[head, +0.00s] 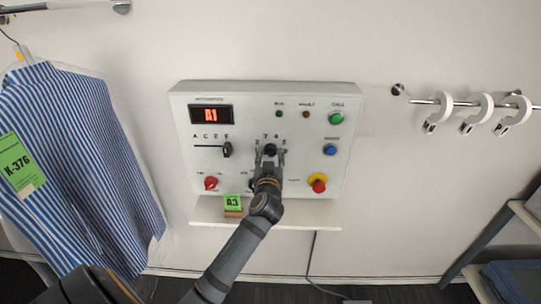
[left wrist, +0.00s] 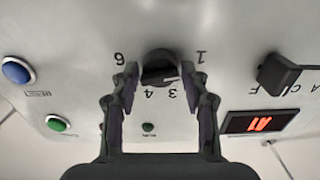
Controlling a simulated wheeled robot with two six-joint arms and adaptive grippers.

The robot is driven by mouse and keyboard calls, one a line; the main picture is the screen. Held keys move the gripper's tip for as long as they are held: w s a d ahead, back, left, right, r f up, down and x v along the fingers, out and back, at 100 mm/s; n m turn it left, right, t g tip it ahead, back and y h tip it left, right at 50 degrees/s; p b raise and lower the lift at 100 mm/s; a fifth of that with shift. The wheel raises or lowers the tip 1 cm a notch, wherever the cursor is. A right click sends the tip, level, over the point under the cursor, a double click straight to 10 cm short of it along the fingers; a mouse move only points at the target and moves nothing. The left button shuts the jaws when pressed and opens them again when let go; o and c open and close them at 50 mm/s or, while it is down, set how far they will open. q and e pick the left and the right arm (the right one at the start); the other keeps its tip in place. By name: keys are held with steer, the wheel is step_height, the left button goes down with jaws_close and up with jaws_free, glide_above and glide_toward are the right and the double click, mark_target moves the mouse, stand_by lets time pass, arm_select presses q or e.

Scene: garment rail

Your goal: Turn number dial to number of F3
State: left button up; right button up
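The black number dial (head: 270,150) sits on the white control panel (head: 265,95), right of the letter selector (head: 227,150). In the left wrist view the dial (left wrist: 159,68) has the numbers 6, 4, 3 and 1 around it; its exact setting is hard to tell. The red display (head: 211,115) reads A1. My left gripper (head: 270,152) is at the dial. In the wrist view its fingers (left wrist: 159,75) stand open on either side of the dial, with small gaps showing. A green card (head: 233,202) on the shelf appears to read A3. My right gripper is out of view.
A green button (head: 336,118), blue button (head: 330,150), red knob (head: 211,183) and red-and-yellow stop button (head: 318,183) surround the dial. A shelf (head: 300,215) juts out below. A striped shirt (head: 75,165) hangs left; white hooks (head: 475,113) hang right.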

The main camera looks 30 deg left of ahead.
arm_select(q)
steer(key=c, duration=0.7)
steer(key=shift+m, duration=0.9)
steer(key=m+p, duration=0.1)
steer(key=m, duration=0.4)
steer(key=m+p, duration=0.2)
steer(key=m, duration=0.3)
steer(key=shift+r+m, duration=0.1)
steer(key=shift+m, duration=0.2)
steer(key=shift+m+p, duration=0.8)
steer(key=shift+m, duration=0.8)
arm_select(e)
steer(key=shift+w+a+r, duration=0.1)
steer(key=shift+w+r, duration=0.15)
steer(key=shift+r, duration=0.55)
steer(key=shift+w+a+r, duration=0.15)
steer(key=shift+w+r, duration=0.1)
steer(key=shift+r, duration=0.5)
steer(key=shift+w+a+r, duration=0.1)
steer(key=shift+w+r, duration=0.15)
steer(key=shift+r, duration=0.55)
